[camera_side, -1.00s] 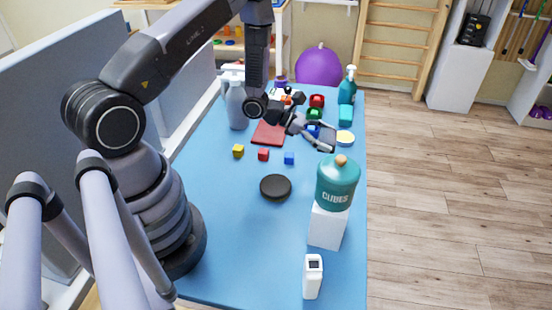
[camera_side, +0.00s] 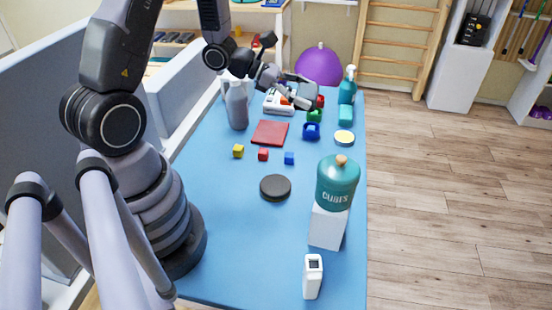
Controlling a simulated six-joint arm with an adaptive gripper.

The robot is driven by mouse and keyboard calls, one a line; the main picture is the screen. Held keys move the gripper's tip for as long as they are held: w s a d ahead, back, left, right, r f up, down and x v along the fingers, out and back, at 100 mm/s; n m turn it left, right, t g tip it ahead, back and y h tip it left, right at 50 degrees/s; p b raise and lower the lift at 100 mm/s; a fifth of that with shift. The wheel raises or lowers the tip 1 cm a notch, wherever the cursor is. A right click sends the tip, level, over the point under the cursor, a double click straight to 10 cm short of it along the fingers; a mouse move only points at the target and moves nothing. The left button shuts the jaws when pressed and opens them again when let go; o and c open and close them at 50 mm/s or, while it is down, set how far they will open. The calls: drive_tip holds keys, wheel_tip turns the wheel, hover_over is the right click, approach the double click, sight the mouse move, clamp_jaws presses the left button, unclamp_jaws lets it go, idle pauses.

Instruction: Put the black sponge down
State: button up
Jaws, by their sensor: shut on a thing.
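My gripper (camera_side: 284,81) is over the far part of the blue table, shut on a dark grey flat block, which I take to be the black sponge (camera_side: 304,93). The sponge is tilted and appears held above the table, over the area of the white tray and the small coloured bowls. The fingers hide part of it, and its exact height is hard to tell.
A black disc (camera_side: 275,188) lies mid-table near small yellow, red and blue cubes. A dark red square (camera_side: 270,133) lies flat behind them. A teal jar (camera_side: 338,184) stands on a white block.

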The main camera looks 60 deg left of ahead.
drive_tip(key=s+d+m+g+h, duration=0.2)
drive_tip(key=s+d+m+g, duration=0.1)
drive_tip(key=s+m+g, duration=0.5)
drive_tip(key=s+d+m+g+h, duration=0.1)
drive_tip(key=s+d+m+g, duration=0.2)
drive_tip(key=s+m+g, duration=0.55)
drive_tip(key=s+a+m+g+y, duration=0.6)
drive_tip(key=s+a+m+y, duration=0.3)
drive_tip(key=s+a+y, duration=0.25)
drive_tip(key=m+t+y, duration=0.3)
drive_tip(key=m+y, duration=0.8)
hover_over(208, 140)
drive_tip(key=d, duration=0.1)
drive_tip(key=shift+n, duration=0.25)
drive_tip(key=f, duration=2)
drive_tip(key=shift+s+f, duration=0.1)
drive_tip(key=shift+s, duration=0.15)
drive_tip(key=shift+w+a+f, duration=0.1)
drive_tip(key=shift+a+f, duration=0.05)
drive_tip(key=shift+f, duration=0.05)
drive_tip(key=shift+w+a+f+t+h, duration=0.1)
drive_tip(key=shift+f+t+h, duration=0.05)
drive_tip(key=shift+f, duration=0.75)
drive_tip(key=shift+w+a+f+t+h, duration=0.1)
drive_tip(key=shift+f, duration=0.8)
drive_tip(key=shift+f, duration=0.15)
